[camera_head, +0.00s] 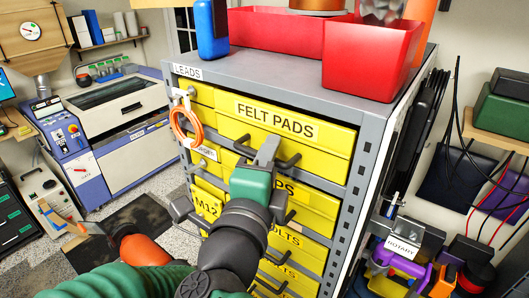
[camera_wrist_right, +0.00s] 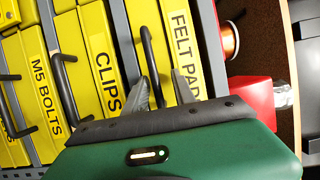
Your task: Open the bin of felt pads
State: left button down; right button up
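The felt pads bin (camera_head: 285,131) is a yellow, labelled bin in the top row of a grey cabinet. It looks shut, its front in line with the rack. Its black bar handle shows in the right wrist view (camera_wrist_right: 148,57). My right gripper (camera_wrist_right: 163,91) is open at this handle. In the wrist view, the handle's lower end lies between its fingertips; I cannot tell whether they touch it. In the head view, my green right gripper (camera_head: 266,152) hides part of the bin front below.
An orange ring (camera_head: 186,128) hangs at the cabinet's left. Red tubs (camera_head: 368,62) stand on top. Dark panels and cables (camera_head: 460,140) are at right.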

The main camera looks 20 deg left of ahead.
jog(key=shift+s+d, duration=0.2)
jog(key=shift+s, duration=0.05)
jog(key=shift+c, duration=2.2)
jog(key=shift+w+a+f, duration=0.2)
jog(key=shift+w+a, duration=0.4)
jog(key=shift+a, duration=0.25)
grip_shut()
jog(key=shift+a, duration=0.35)
jog(key=shift+s, duration=0.15)
jog(key=shift+f, duration=0.1)
